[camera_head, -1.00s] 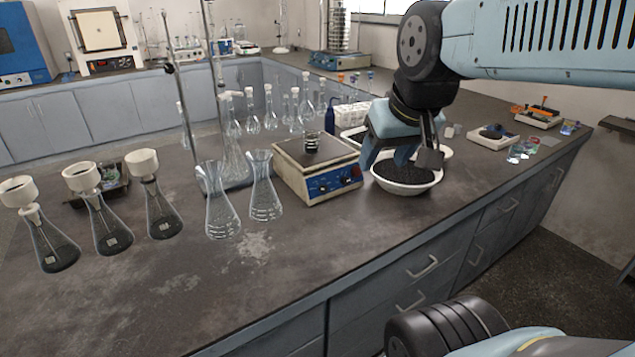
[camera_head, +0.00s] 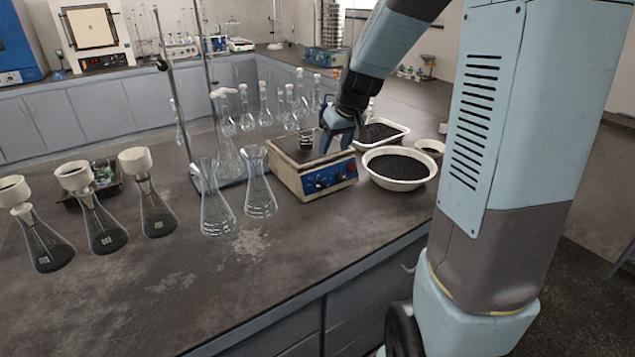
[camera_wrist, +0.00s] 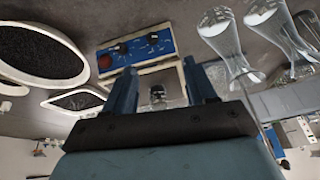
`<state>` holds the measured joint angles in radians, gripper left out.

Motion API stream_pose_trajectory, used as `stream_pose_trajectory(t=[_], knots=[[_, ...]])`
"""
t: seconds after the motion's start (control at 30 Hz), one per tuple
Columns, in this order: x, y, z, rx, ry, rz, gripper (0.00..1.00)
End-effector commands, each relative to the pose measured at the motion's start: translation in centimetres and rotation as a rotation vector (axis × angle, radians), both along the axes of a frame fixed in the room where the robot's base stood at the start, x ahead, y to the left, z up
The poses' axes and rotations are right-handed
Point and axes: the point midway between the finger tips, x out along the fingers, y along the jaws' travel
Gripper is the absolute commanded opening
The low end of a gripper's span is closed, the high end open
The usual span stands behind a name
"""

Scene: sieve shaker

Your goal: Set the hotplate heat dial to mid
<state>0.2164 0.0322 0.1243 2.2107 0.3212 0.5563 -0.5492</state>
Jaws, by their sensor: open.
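The hotplate (camera_head: 289,180) stands on the bench, with a blue control panel (camera_head: 329,180) on its front and a small glass vessel (camera_head: 306,140) on its top plate. Dark knobs and a red round button (camera_wrist: 105,62) show on the panel (camera_wrist: 140,46) in the wrist view, where the picture is upside down. I cannot tell which knob is the heat dial or read its setting. My gripper (camera_head: 336,145) is open and empty, above the right part of the hotplate. In the wrist view its fingers (camera_wrist: 163,85) point toward the hotplate, apart from the knobs.
A white bowl of dark grains (camera_head: 395,168) stands just right of the hotplate, with a tray of dark grains (camera_head: 380,131) behind it. Two conical flasks (camera_head: 257,185) stand close on its left. The bench in front (camera_head: 330,225) is clear.

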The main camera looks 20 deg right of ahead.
Motion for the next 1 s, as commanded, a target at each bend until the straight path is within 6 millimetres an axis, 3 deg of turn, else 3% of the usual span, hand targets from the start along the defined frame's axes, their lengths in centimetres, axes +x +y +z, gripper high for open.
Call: stream_pose_trajectory(t=[0.1, 0.3, 0.57, 1.0], knots=[[2.4, -0.7, -2.6, 0.012, 0.011, 0.008, 0.56], [4.7, -1.4, -5.1, 0.023, 0.013, 0.018, 0.56], [5.6, -1.4, -6.7, 0.025, 0.014, 0.022, 0.56], [7.8, -0.2, -12.8, 0.025, 0.015, 0.021, 0.56]])
